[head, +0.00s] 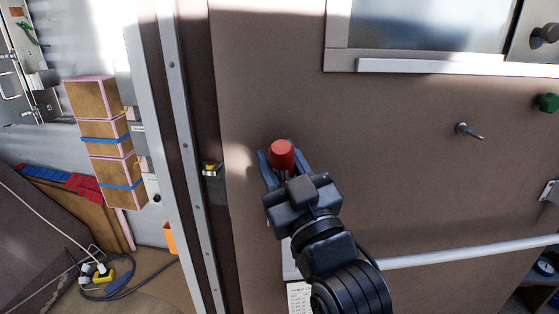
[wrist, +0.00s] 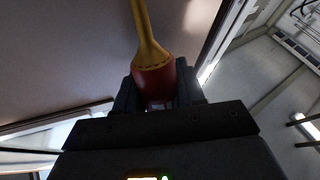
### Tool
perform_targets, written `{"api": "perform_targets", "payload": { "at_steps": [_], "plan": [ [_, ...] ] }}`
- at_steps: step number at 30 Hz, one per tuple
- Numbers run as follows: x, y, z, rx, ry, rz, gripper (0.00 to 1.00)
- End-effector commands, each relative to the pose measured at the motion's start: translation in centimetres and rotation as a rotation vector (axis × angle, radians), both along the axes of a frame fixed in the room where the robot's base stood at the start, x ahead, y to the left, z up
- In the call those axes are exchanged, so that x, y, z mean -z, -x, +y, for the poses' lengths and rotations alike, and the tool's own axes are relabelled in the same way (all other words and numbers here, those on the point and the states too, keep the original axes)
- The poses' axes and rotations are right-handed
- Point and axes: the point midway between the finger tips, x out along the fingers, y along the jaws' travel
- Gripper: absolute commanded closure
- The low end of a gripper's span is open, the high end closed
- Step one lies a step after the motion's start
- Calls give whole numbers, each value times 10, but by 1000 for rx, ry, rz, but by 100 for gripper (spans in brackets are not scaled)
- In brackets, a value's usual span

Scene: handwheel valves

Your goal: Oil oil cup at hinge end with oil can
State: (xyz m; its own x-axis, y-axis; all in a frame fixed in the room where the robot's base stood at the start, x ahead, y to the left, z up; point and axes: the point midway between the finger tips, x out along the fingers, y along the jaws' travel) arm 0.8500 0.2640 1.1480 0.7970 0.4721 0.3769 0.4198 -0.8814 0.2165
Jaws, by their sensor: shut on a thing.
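The oil can (head: 282,154) is red in the head view. In the wrist view its red body (wrist: 156,82) carries a long yellow spout pointing up and away from my gripper. My gripper (head: 277,163) is shut on the can's body, in front of the brown door panel. A small brass-yellow fitting on a metal bracket, which looks like the oil cup (head: 210,168), sits on the dark hinge-side strip left of my gripper. A clear gap separates it from the can. The spout is not visible in the head view, and I cannot make out the cup in the wrist view.
A long horizontal bar (head: 470,252) crosses the door to the right of my arm. A peg (head: 468,131), a green knob (head: 547,102) and a window ledge (head: 450,66) stick out. Stacked boxes (head: 105,140) and cables (head: 110,285) are at left.

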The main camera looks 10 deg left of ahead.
Motion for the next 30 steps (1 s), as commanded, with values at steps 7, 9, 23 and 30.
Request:
{"api": "perform_targets", "payload": {
  "at_steps": [7, 9, 23, 30],
  "plan": [
    [-2, 0, 0, 0, 0, 2, 92],
    [-6, 0, 0, 0, 0, 2, 92],
    [-40, 0, 0, -1, 0, 0, 92],
    [-58, 0, 0, 0, 0, -1, 92]
  ]
}}
